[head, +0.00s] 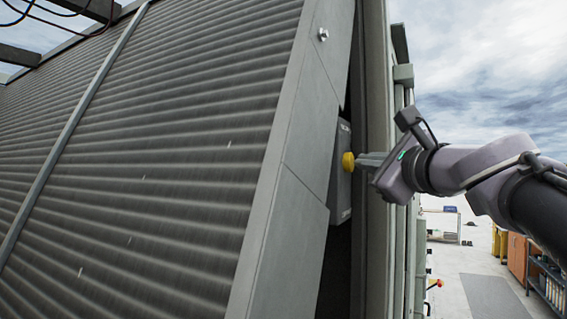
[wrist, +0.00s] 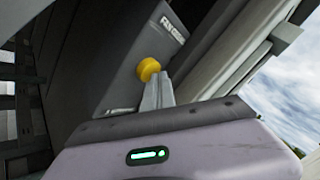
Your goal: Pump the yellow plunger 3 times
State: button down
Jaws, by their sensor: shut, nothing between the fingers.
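The yellow plunger (head: 347,161) sticks out of a grey box (head: 340,200) set in the side of the large cooler unit. In the wrist view the plunger (wrist: 148,69) is a round yellow knob on the box's dark grey face, below partly legible white lettering. My gripper (head: 358,161) is shut and empty, its fingertips right at the plunger from the right. In the wrist view my fingertips (wrist: 157,78) overlap the knob's lower right edge. I cannot tell whether they touch it or press it in.
A grey ribbed panel (head: 150,150) fills the left. A pale vertical frame (head: 378,120) stands just behind my gripper's tip. At the lower right are open floor (head: 465,290), a shelf (head: 548,280) and orange cabinets (head: 517,262).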

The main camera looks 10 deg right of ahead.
jog(key=shift+w+a, duration=0.1)
jog(key=shift+a, duration=0.1)
jog(key=shift+d, duration=0.2)
dwell(0.3)
jog(key=s+d+b, duration=0.1)
jog(key=s+d, duration=0.2)
jog(key=d, duration=0.2)
jog(key=shift+s, duration=0.25)
jog(key=shift+a, duration=0.1)
dwell(2.1)
